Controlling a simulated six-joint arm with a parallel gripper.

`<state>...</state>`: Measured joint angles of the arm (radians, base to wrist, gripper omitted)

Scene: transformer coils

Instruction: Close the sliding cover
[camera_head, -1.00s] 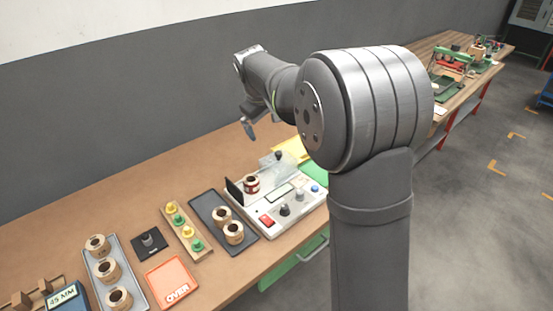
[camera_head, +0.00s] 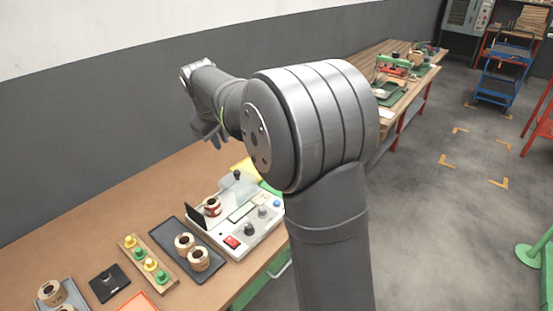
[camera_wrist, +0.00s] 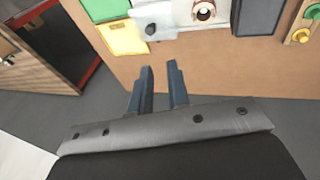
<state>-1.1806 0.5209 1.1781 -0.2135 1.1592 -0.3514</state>
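The sliding cover (camera_head: 240,188) is a clear panel with a black knob (camera_head: 237,174), at the back end of a light-grey test device (camera_head: 262,231). A coil (camera_head: 212,206) stands on the device beside the cover, next to an upright black plate (camera_head: 196,215), and the cover is not over it. In the wrist view the cover's knob (camera_wrist: 150,29) and the coil (camera_wrist: 203,10) show at the top. My gripper (camera_wrist: 160,68) is open and empty, its two dark fingers apart. In the head view my gripper (camera_head: 213,134) hangs above and behind the device, clear of the cover.
A dark tray (camera_head: 165,230) with two coils lies left of the device. A rack (camera_head: 135,262) of yellow and green pegs stands further left. A yellow sheet (camera_wrist: 125,38) and green sheet (camera_wrist: 105,8) lie by the cover. The bench behind is bare.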

